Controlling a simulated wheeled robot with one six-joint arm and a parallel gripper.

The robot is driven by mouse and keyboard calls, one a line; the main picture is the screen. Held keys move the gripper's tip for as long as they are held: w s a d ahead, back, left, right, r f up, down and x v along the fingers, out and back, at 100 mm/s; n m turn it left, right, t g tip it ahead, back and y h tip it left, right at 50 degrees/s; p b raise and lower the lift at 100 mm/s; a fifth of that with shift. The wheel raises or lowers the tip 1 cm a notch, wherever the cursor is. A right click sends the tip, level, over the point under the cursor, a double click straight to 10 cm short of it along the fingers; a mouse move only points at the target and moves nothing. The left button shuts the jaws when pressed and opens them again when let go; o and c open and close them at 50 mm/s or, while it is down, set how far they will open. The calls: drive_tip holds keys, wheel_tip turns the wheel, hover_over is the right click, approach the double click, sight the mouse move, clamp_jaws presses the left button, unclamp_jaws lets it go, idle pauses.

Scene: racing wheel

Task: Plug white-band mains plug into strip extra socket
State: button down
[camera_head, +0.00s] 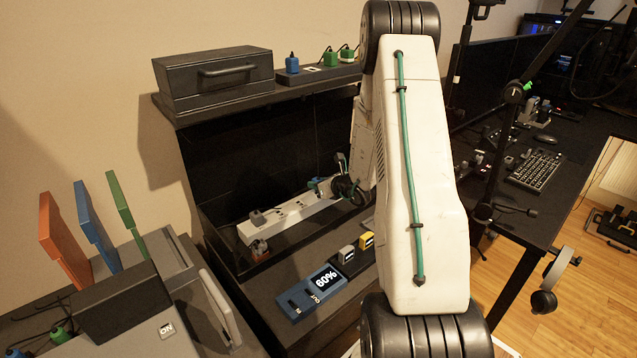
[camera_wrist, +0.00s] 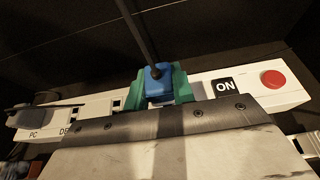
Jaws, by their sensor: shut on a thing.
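The white power strip (camera_head: 290,218) lies in the dark recess under the shelf. In the wrist view the strip (camera_wrist: 204,88) runs across behind my gripper, with a black "ON" label and a red button at its right. My gripper (camera_wrist: 160,90), with green finger pads, is shut on a blue plug (camera_wrist: 157,78) with a dark cable rising from it. The plug is over the strip's middle; whether its pins are in a socket is hidden. I cannot make out a white band on it. In the head view my gripper (camera_head: 323,185) is at the strip's right part, partly hidden by my arm.
A dark plug (camera_wrist: 28,118) sits at the strip's "PC" end. Blue and green plugs (camera_head: 330,58) stand on the shelf beside a black drawer box (camera_head: 213,72). A blue "60%" display unit (camera_head: 313,290) lies in front of the recess.

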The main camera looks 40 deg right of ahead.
drive_tip(key=shift+f, duration=0.85)
drive_tip(key=c, duration=1.1)
unclamp_jaws()
drive_tip(key=v, duration=0.7)
drive_tip(key=shift+s, duration=0.4)
drive_tip(key=shift+r, duration=0.15)
